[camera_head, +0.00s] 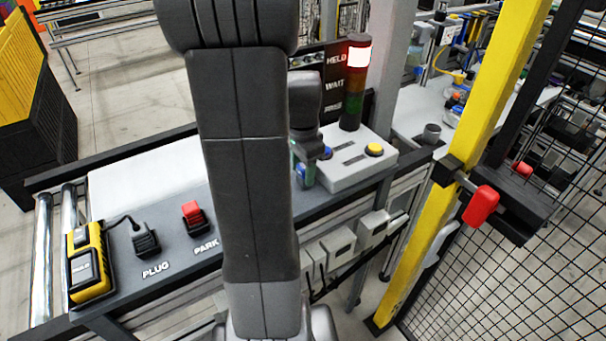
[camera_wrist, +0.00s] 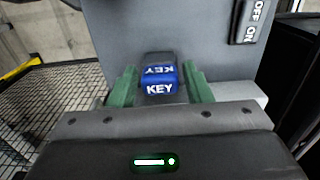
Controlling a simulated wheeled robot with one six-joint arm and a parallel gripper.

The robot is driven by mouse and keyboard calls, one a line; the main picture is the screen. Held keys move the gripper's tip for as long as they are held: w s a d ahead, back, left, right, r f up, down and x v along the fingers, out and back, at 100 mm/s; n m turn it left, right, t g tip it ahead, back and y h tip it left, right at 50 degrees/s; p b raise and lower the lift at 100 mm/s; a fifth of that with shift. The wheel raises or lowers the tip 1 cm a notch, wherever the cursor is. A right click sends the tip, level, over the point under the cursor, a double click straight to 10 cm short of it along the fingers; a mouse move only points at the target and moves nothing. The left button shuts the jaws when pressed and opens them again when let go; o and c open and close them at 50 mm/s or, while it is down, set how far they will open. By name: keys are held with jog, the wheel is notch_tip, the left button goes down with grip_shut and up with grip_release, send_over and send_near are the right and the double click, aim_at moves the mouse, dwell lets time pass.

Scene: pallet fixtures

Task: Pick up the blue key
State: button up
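The blue key (camera_wrist: 160,88), with white KEY lettering on its faces, sits in the middle of the wrist view, in front of a grey panel. My gripper (camera_wrist: 160,80) has its two green fingers on either side of the key, with narrow gaps showing near the fingertips. The fingers look open around the key, not pressed on it. In the head view my gripper (camera_head: 305,168) is at the left end of the grey control box (camera_head: 345,180). Blue shows there by the fingers, but my arm and gripper hide much of that spot.
A yellow device (camera_head: 88,262), a black plug (camera_head: 146,240) and a red block (camera_head: 193,215) sit on the bench left. A yellow post (camera_head: 450,180) stands right.

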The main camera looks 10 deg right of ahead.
jog(key=c, duration=0.7)
